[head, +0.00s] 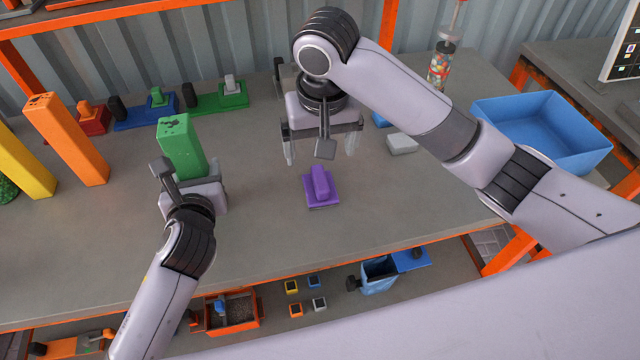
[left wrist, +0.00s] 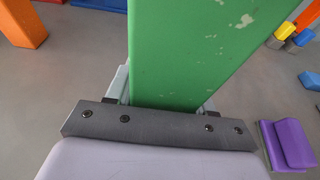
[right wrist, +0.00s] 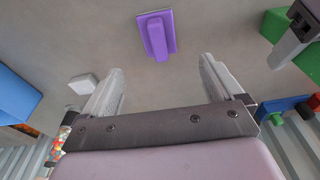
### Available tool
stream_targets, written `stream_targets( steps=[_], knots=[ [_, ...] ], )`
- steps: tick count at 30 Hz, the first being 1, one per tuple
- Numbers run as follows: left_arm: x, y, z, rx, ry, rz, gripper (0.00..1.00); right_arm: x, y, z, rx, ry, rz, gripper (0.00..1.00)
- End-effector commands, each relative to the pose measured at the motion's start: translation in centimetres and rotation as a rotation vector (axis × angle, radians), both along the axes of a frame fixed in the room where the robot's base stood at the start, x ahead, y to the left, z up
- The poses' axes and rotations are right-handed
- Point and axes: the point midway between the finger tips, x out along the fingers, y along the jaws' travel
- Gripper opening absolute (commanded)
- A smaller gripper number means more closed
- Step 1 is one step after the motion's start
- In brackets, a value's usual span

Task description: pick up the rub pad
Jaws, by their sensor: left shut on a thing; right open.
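A purple pad (head: 321,188) with a raised grip bar, which looks like the rub pad, lies flat on the grey table. It also shows in the right wrist view (right wrist: 156,38) beyond the fingertips, and at the right edge of the left wrist view (left wrist: 288,145). My right gripper (head: 321,148) is open and empty, behind and above the purple pad, not touching it. My left gripper (head: 192,188) is shut on a worn green block (head: 181,145), which stands up tall from the jaws. The block's lower end is hidden by the gripper.
Orange (head: 66,138) and yellow (head: 22,160) blocks stand at the left. Red, blue (head: 145,112) and green (head: 217,98) pieces line the back. A white block (head: 402,144) and a blue bin (head: 545,132) are to the right. Table around the purple pad is clear.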

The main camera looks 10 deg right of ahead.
Motion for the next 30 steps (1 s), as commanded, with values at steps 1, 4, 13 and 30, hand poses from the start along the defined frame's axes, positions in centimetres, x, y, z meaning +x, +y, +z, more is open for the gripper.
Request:
stream_targets(
  steps=[1,4,13,30],
  knots=[
    [0.0,0.0,0.0,0.000,0.001,0.000,0.01,0.1,-0.1,-1.0,-0.003,0.004,-0.002,0.94],
    [0.0,0.0,0.0,0.000,0.001,0.001,0.01,0.3,-0.1,-2.9,-0.003,0.006,0.000,0.94],
    [0.0,0.0,0.0,0.000,0.001,0.000,0.01,0.8,-0.1,-6.0,0.001,0.003,0.001,0.94],
    [0.0,0.0,0.0,0.000,0.001,0.000,0.01,1.5,-0.3,-11.0,0.003,0.001,0.003,0.94]
  ],
)
